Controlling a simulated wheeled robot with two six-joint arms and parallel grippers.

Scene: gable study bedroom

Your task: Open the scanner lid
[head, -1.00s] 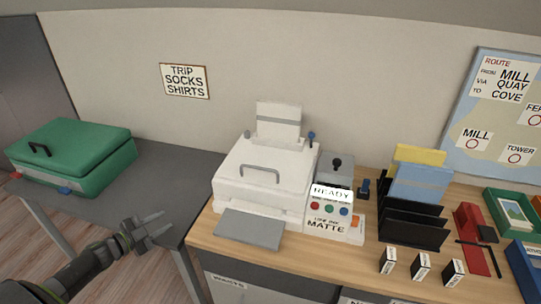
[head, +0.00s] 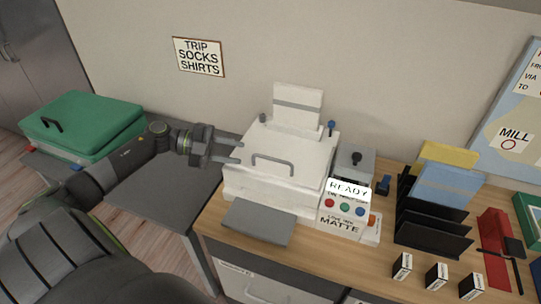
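The white scanner (head: 270,190) stands on the wooden desk, its lid (head: 295,152) shut flat. A grey bar handle (head: 272,160) is on the front part of the lid. My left gripper (head: 238,152) is open and empty, its fingers pointing right at the lid's left edge, to the left of the handle. I cannot tell whether the fingertips touch the lid. My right gripper is not in view.
A control panel (head: 345,205) reading READY adjoins the scanner's right side. A grey tray (head: 257,222) juts out in front. A green suitcase (head: 85,122) lies on the grey table at left. Black file racks (head: 432,235) and small boxes stand at right.

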